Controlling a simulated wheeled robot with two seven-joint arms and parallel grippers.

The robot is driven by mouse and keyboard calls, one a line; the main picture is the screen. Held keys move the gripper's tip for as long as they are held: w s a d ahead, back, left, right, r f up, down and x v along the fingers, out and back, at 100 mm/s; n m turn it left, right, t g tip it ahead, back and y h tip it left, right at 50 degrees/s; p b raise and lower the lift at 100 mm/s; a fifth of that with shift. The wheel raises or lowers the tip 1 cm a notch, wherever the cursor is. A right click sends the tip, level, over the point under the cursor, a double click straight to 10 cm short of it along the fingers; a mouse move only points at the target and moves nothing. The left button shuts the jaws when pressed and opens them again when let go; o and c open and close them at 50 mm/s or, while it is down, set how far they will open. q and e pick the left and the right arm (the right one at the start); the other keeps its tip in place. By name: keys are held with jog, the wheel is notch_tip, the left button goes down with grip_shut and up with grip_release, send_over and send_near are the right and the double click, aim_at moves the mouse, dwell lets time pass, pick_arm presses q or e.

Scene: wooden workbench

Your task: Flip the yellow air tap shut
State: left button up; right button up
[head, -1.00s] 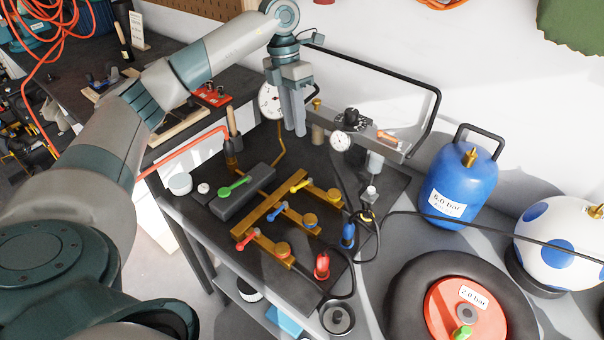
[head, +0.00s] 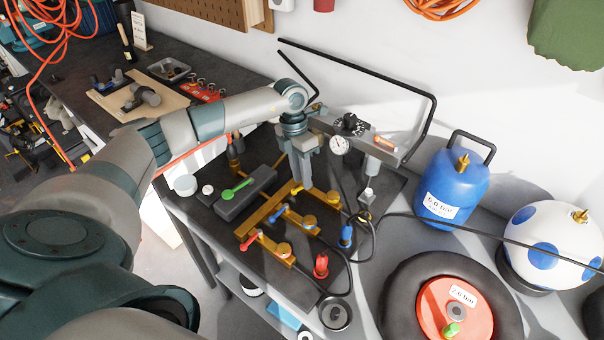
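The yellow air tap (head: 297,190) sits on the far branch of the brass manifold (head: 258,213). Its lever is mostly hidden behind my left gripper (head: 304,184). My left gripper points down with its two fingers close together, seemingly shut with nothing visible between them. The fingertips are right at the yellow tap; I cannot tell whether they touch it. A blue tap (head: 281,210) and a red tap (head: 251,240) sit on the nearer branches. My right gripper is not in view.
A green lever (head: 236,189) sits on a dark block at left. A gauge (head: 339,146) and grey rail stand behind the manifold. Red (head: 321,266) and blue (head: 347,235) hose fittings are at right. A blue tank (head: 450,188), spotted ball (head: 548,243) and tyre (head: 400,300) stand further right.

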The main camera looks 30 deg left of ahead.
pick_arm(q)
jog(key=shift+d+f, duration=0.1)
jog(key=shift+f, duration=0.3)
grip_shut()
jog(key=shift+n, duration=0.3)
jog(key=shift+s+d+n+b, duration=0.1)
jog(key=shift+n+b, duration=0.2)
jog(key=shift+n, duration=0.4)
jog(key=shift+d+n+t, duration=0.15)
jog(key=shift+n+t, duration=0.15)
jog(key=shift+n, duration=0.4)
grip_release()
